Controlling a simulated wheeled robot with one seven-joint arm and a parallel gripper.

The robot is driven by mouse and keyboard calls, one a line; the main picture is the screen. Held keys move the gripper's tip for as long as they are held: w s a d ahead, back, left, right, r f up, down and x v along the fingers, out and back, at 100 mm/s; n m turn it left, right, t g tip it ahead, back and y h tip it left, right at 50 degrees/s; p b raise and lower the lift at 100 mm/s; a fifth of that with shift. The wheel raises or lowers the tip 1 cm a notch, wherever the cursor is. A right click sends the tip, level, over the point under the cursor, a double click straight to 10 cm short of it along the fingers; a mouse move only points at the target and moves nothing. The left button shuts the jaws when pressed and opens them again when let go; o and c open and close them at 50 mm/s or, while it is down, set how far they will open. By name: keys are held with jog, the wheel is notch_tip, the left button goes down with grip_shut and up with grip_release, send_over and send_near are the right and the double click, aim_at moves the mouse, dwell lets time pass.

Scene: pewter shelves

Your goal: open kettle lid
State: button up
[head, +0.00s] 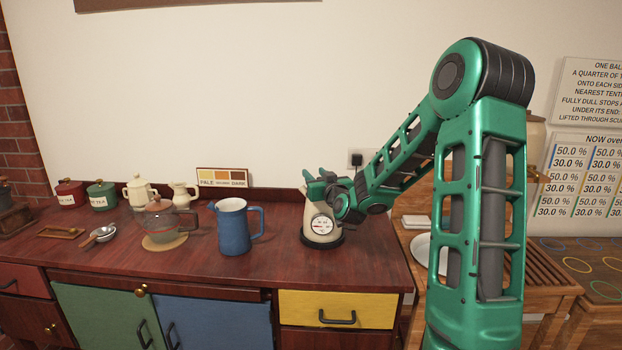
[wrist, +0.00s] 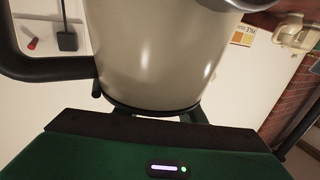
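The cream kettle (head: 321,227) with a round dial stands on a dark base on the counter, to the right of the blue jug. In the wrist view its pale body (wrist: 155,55) fills the top middle, upside down, with its dark top rim close to my gripper. Its black handle (wrist: 35,68) shows at the left there. My gripper (head: 318,183) is at the kettle's top in the head view and hides most of the lid. The fingertips are largely hidden behind the kettle in the wrist view, so I cannot tell how far apart they are or whether they touch the lid.
The blue jug (head: 232,227) stands left of the kettle. Farther left are a glass teapot (head: 160,222) on a round mat, a cream pot (head: 139,191), a cream pitcher (head: 184,194) and canisters. A shade card (head: 222,178) leans at the wall. The front counter is clear.

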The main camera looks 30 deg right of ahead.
grip_shut()
jog(key=shift+a, duration=0.2)
jog(key=shift+d, duration=0.2)
